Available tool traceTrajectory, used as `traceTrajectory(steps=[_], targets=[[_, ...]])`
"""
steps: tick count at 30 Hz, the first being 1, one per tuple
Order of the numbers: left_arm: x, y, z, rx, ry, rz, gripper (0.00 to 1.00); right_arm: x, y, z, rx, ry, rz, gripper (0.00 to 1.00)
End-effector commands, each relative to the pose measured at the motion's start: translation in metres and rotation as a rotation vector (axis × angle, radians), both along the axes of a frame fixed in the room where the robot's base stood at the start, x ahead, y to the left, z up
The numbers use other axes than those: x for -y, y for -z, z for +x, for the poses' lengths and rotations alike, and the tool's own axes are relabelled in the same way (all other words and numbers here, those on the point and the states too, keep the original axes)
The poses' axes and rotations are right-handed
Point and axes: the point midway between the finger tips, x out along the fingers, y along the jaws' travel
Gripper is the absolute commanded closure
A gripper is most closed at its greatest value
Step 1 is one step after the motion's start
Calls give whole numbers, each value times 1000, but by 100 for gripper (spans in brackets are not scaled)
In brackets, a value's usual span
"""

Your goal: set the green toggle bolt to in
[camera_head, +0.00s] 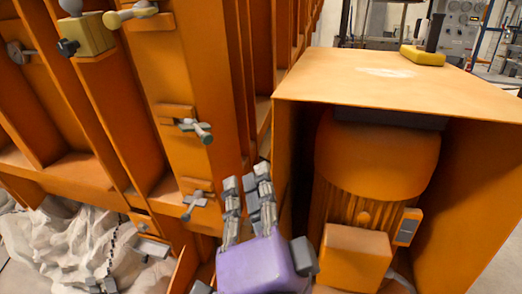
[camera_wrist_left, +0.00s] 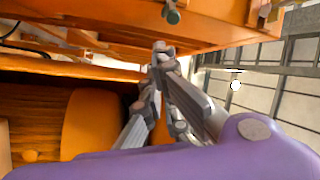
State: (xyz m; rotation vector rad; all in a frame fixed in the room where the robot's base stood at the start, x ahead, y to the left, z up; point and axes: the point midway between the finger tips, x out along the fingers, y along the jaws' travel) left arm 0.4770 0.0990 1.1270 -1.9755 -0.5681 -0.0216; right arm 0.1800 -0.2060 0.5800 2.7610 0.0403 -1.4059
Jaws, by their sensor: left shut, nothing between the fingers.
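The green toggle bolt (camera_head: 203,132) is on an orange upright of the sandbed frame, left of centre in the head view. Its grey rod points right and ends in a dark green knob, tilted slightly down. In the left wrist view the green knob (camera_wrist_left: 172,16) shows at the top edge. My left gripper (camera_head: 247,178), with a purple body, is shut and empty, below and right of the bolt. In the left wrist view its fingertips (camera_wrist_left: 163,50) lie below the knob, with a gap in the picture. My right gripper is not in view.
An orange housing with a motor (camera_head: 375,160) stands just right of my left gripper. A second grey lever (camera_head: 194,203) sits below the green bolt. A beige-knobbed lever (camera_head: 130,14) and a yellow block (camera_head: 92,36) are upper left. White crumpled sheeting (camera_head: 60,245) lies lower left.

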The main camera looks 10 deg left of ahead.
Motion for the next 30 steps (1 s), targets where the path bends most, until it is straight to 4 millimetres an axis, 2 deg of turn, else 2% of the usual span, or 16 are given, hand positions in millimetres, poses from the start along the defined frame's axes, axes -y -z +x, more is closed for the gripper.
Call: traceTrajectory(steps=[4, 8, 12, 21, 24, 30], targets=[[-6, -17, -9, 46, -36, 1, 100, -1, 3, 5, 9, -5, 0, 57], [-10, -21, -3, 52, -44, 2, 100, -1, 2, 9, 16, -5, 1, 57], [-17, -27, 12, 53, -41, 2, 100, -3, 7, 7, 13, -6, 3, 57], [-39, -46, 59, 51, -41, 6, 100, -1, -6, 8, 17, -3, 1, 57], [-44, -48, 69, 49, -41, 6, 100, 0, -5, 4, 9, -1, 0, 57], [-47, -49, 76, 47, -39, 2, 100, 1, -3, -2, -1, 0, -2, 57]])
